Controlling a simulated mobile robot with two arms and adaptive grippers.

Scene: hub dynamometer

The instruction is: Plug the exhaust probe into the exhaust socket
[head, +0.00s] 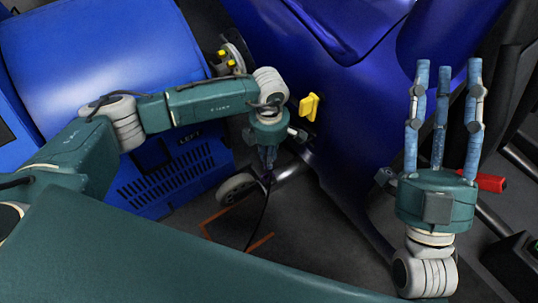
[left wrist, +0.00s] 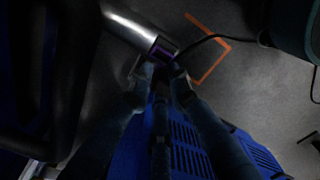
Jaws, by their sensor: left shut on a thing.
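My left gripper (head: 268,160) points down beside the blue vehicle's lower edge. In the left wrist view its fingers (left wrist: 160,78) are closed together on a small dark piece, taken to be the exhaust probe, mostly hidden by the fingers. A thin black cable (head: 262,212) runs from there to the floor. A silver exhaust pipe (head: 292,170) lies just right of the fingertips; in the left wrist view the pipe (left wrist: 128,28) ends in a purple-rimmed socket (left wrist: 163,49) right at the fingertips. I cannot tell whether probe and socket touch. My right gripper (head: 443,85) is open and empty, fingers spread upward.
A blue machine with a vented panel (head: 165,185) stands left of the left gripper. A caster wheel (head: 237,188) stands near the pipe. Yellow handle (head: 309,107) is on the blue vehicle (head: 365,110). Orange floor marks (head: 215,222) lie below. A red handle (head: 490,182) is near my right gripper.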

